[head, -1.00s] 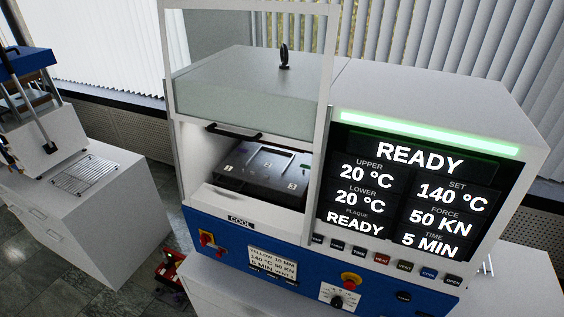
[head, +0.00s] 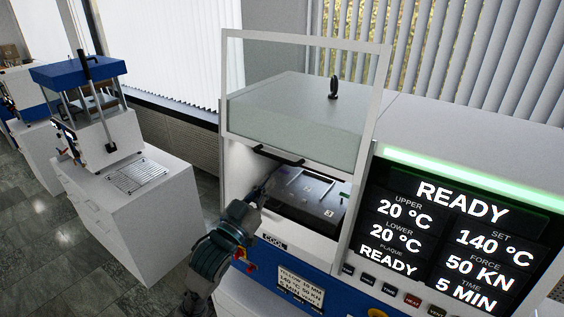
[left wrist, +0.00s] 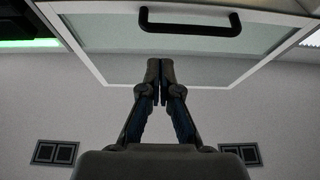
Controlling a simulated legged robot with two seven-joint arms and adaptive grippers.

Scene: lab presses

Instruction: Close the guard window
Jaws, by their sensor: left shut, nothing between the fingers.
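The guard window (head: 295,125), a clear pane in a white frame, stands raised on the front of the press, with the chamber open below it. Its black bar handle (head: 278,156) sits at the pane's lower edge. In the left wrist view the handle (left wrist: 190,22) and the pane (left wrist: 150,48) are at the top of the picture. My left gripper (head: 266,186) is shut and empty, in front of the chamber opening, just below and left of the handle. My right gripper is not in view.
A dark plate with numbered marks (head: 305,187) lies in the chamber. The lit display (head: 460,225) reads READY, right of the window. A smaller blue-topped press (head: 95,110) stands on a white cabinet (head: 150,225) at left, with open floor before it.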

